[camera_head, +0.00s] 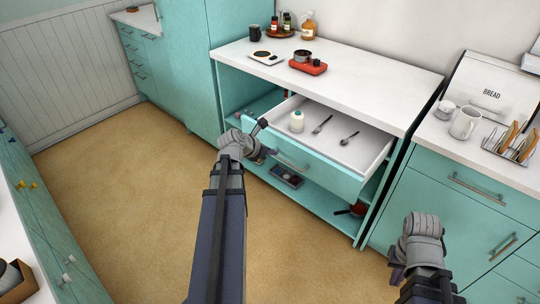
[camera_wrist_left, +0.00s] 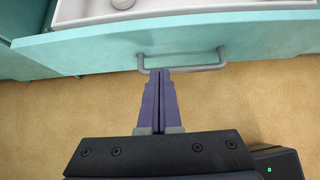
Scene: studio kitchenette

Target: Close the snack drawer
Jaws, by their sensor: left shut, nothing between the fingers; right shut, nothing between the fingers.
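The snack drawer (camera_head: 315,160) stands pulled out under the white counter, with a teal front and a white inside. My left gripper (camera_head: 268,153) is shut and empty in front of the drawer front, by the left part of the grey bar handle (camera_head: 293,163). In the left wrist view its fingertips (camera_wrist_left: 160,72) overlap the handle bar (camera_wrist_left: 195,68); I cannot tell whether they touch it. My right gripper (camera_head: 396,271) is shut and empty, low at the right, away from the drawer.
Open shelves below the drawer hold a dark tray (camera_head: 287,176) and a red pot (camera_head: 356,209). Teal cabinets (camera_head: 465,195) stand at the right. The tan floor (camera_head: 130,200) is clear at left.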

